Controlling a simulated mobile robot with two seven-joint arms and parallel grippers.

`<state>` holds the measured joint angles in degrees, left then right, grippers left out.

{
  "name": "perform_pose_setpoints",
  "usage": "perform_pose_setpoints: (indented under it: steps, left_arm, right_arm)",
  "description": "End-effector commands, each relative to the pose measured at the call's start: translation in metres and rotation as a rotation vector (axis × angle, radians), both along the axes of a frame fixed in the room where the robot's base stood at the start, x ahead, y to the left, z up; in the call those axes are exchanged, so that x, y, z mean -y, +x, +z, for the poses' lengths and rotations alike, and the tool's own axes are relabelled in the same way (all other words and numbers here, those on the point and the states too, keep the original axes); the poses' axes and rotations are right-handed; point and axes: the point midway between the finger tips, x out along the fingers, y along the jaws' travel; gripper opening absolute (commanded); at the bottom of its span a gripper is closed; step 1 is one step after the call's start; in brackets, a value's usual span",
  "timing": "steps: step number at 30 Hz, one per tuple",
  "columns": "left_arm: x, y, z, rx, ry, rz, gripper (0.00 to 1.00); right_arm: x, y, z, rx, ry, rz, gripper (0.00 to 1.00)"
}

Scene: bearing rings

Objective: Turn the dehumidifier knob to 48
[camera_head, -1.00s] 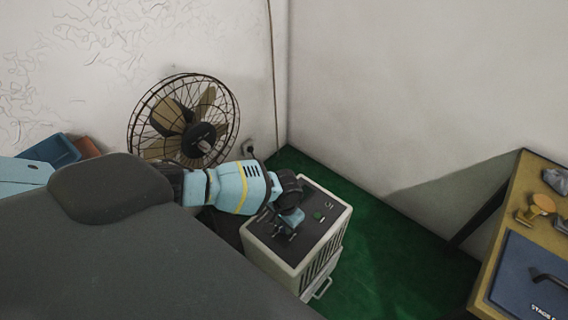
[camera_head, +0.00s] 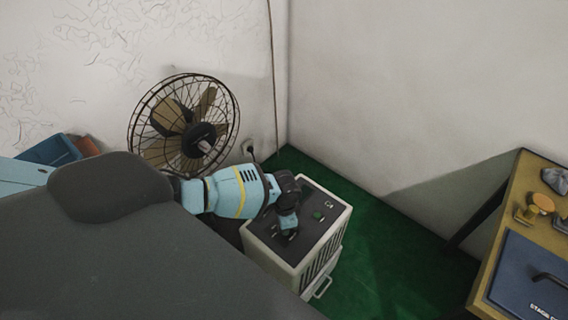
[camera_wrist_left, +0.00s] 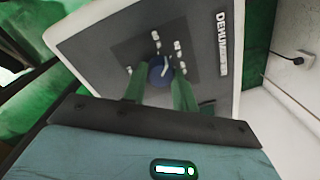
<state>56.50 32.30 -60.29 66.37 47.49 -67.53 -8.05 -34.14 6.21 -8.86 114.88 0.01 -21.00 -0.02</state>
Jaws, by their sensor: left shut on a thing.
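The dehumidifier (camera_head: 321,233) is a pale box with a dark top panel, standing on the green floor in the corner. Its panel also fills the upper part of the left wrist view (camera_wrist_left: 110,40). A round blue knob (camera_wrist_left: 160,72) with a light pointer mark sits on the panel, with pale markings around it that are too small to read. My left gripper (camera_wrist_left: 160,88) has its two green fingers on either side of the knob, shut on it. In the head view the left gripper (camera_head: 289,232) is over the panel and hides the knob. My right gripper is not in view.
A caged fan (camera_head: 185,125) stands behind my left arm against the wall. A wall socket with a black plug (camera_wrist_left: 297,60) is beside the dehumidifier. A workbench (camera_head: 500,230) with a blue case (camera_head: 530,275) is at the right. Green floor between them is clear.

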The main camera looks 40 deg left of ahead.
Motion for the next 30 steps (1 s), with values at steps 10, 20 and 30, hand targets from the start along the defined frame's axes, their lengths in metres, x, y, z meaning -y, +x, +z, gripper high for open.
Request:
perform_pose_setpoints:
  steps: [10, 20, 30]
  left_arm:
    - [-0.001, -0.002, -0.002, -0.004, 0.002, -0.330, 0.05]
    - [-0.002, -0.002, -0.002, -0.004, 0.002, -0.644, 0.05]
    - [-0.002, -0.002, -0.002, -0.003, 0.000, -0.947, 0.05]
  right_arm:
    - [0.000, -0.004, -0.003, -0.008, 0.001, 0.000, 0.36]
    - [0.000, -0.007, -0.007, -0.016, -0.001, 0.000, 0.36]
    - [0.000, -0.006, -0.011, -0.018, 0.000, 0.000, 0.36]
